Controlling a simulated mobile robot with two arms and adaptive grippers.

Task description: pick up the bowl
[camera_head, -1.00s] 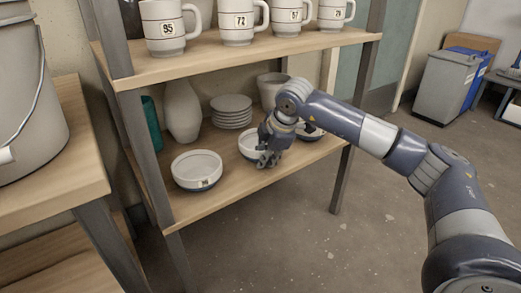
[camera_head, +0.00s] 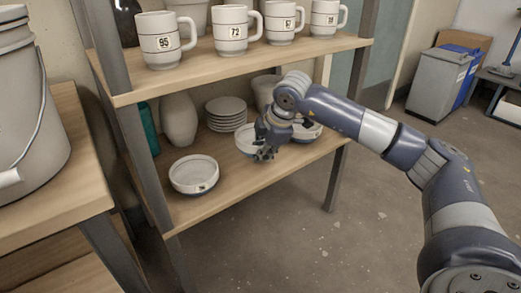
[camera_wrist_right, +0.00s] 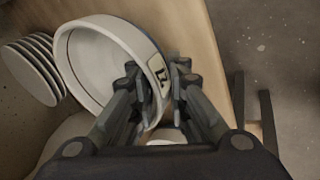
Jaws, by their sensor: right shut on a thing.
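Three white bowls are on the lower shelf. The middle bowl (camera_head: 245,139) is partly hidden behind my right gripper (camera_head: 265,148). In the right wrist view this bowl (camera_wrist_right: 95,58) is large and tilted in the picture, with a dark outer band and a numbered label on its side. My right gripper also shows there (camera_wrist_right: 158,72), shut on the near wall of the bowl, with a finger on each side of the label. I cannot tell clearly whether the bowl is clear of the shelf. My left gripper is out of view.
Another bowl (camera_head: 193,174) stands at the front left, and one more (camera_head: 306,131) is to the right, partly behind my arm. A stack of plates (camera_head: 226,112) and a vase (camera_head: 179,119) stand behind. Numbered mugs (camera_head: 229,31) line the shelf above.

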